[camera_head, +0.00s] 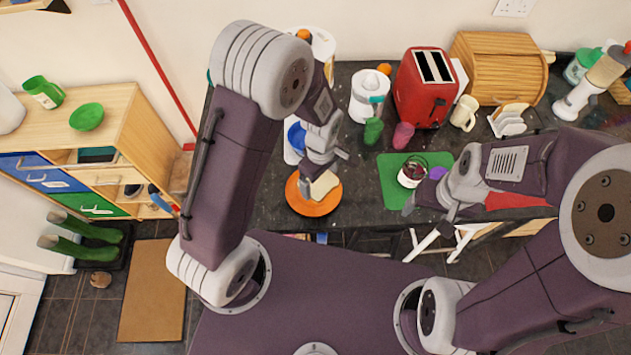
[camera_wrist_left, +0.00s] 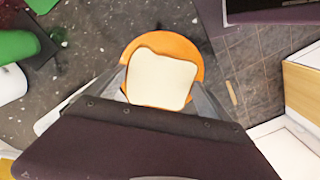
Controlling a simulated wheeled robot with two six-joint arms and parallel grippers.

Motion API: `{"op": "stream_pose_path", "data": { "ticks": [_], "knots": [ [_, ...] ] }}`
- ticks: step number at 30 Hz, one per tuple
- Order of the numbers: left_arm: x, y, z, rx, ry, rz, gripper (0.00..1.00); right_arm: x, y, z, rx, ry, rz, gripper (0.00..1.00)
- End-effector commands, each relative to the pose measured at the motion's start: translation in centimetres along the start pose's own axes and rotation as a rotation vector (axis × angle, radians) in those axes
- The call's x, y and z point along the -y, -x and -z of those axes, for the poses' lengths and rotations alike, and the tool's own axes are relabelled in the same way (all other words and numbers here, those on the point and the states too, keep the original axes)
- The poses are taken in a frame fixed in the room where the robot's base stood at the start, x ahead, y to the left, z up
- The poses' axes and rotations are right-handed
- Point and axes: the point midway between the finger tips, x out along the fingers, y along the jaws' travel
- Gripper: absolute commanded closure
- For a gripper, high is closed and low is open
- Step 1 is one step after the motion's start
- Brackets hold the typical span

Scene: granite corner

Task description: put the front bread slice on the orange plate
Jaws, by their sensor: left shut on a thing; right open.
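A pale bread slice (camera_wrist_left: 161,80) with a brown crust is between the fingers of my left gripper (camera_wrist_left: 160,88), which is shut on it. In the head view the slice (camera_head: 324,186) shows below the left gripper (camera_head: 322,162), over the orange plate (camera_head: 312,208). In the left wrist view the plate (camera_wrist_left: 195,53) lies behind the slice; whether the two touch I cannot tell. A white toast rack (camera_head: 507,122) holding bread stands at the right of the counter. My right gripper (camera_head: 428,221) is open and empty by the green mat's lower edge.
A green mat (camera_head: 390,178) with a glass bowl (camera_head: 411,174) lies right of the plate. A red toaster (camera_head: 424,88), a green cup (camera_head: 373,131), a pink cup (camera_head: 403,135) and a cream mug (camera_head: 464,112) stand behind. Dark counter is bare between plate and mat.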

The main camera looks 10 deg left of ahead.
Motion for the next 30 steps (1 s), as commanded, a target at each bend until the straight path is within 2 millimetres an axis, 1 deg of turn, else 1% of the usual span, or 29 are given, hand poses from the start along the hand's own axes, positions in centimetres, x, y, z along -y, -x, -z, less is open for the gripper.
{"op": "stream_pose_path", "data": {
  "ticks": [1,3,8,12,15,25,26,27,30],
  "knots": [
    [0.2,-0.3,0.7,0.001,0.003,0.003,0.52,0.0,0.3,0.0,0.000,0.000,0.000,0.27],
    [0.3,-0.7,1.3,0.000,0.001,0.001,0.52,0.0,0.3,0.0,0.000,0.000,0.000,0.27],
    [0.3,-1.2,1.5,0.000,-0.002,0.001,0.52,0.0,0.4,0.0,0.000,0.000,0.000,0.27],
    [0.4,-3.6,1.5,0.001,-0.002,0.004,0.52,0.0,1.0,0.1,0.000,0.000,0.000,0.27],
    [0.3,-4.8,1.5,0.000,-0.002,0.001,0.52,0.0,1.1,0.1,0.000,0.000,0.000,0.27],
    [0.3,-5.3,1.5,0.000,-0.002,-0.002,0.52,0.0,0.7,0.1,0.000,0.000,0.000,0.27],
    [0.3,-5.3,1.5,0.000,-0.002,-0.002,0.05,0.0,0.7,0.1,0.000,0.000,0.000,0.27],
    [0.3,-5.2,1.5,0.000,-0.001,-0.002,0.00,0.0,0.8,0.1,0.000,0.000,0.000,0.27],
    [0.3,-5.2,1.5,0.000,-0.001,-0.002,0.00,0.0,0.8,0.1,0.000,0.000,0.000,0.27]
  ]
}}
